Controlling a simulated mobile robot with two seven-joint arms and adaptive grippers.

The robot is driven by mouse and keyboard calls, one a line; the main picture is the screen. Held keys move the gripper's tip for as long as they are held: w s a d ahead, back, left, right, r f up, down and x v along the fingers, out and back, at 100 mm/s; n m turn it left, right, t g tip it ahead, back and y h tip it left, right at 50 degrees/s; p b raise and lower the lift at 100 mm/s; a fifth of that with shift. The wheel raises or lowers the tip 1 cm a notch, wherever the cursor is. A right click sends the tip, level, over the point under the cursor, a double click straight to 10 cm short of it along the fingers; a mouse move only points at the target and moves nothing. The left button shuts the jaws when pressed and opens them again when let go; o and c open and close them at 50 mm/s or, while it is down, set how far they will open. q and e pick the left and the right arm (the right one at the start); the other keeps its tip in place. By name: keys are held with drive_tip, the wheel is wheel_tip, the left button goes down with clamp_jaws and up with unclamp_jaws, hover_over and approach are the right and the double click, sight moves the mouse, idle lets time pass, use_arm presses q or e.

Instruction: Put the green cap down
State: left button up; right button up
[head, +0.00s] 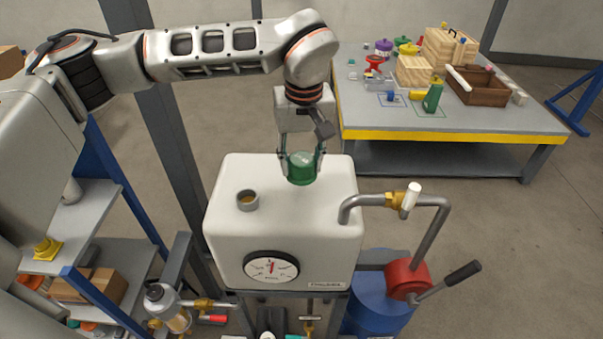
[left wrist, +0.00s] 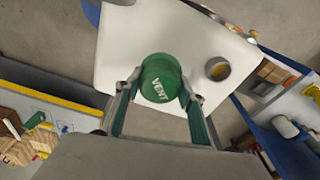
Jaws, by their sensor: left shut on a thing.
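The green cap (head: 301,168) is between the fingers of my left gripper (head: 302,160), over the right part of the white tank's top (head: 275,170). In the left wrist view the cap (left wrist: 162,80) shows the word VENT, with a finger of my left gripper (left wrist: 160,90) on each side of it. The gripper is shut on the cap. I cannot tell whether the cap's underside touches the tank top. An open grey neck (head: 248,200) stands on the tank top, left of the cap and apart from it. My right gripper is not in view.
A round gauge (head: 271,268) is on the tank's front. A pipe with a white-handled valve (head: 409,198) leaves the tank at right, above a red hand pump (head: 407,279). A workbench (head: 460,118) with several objects stands behind at right. A shelf (head: 85,215) stands at left.

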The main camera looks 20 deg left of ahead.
sight(302, 176)
use_arm(q)
wheel_tip(302, 176, down, 3)
drive_tip(key=shift+s, duration=0.1)
drive_tip(key=shift+f, duration=0.45)
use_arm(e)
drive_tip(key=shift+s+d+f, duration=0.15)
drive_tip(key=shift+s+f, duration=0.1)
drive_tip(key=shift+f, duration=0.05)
use_arm(q)
drive_tip(key=shift+f, duration=0.2)
drive_tip(key=o, duration=1.2)
drive_tip(key=shift+o, duration=0.2)
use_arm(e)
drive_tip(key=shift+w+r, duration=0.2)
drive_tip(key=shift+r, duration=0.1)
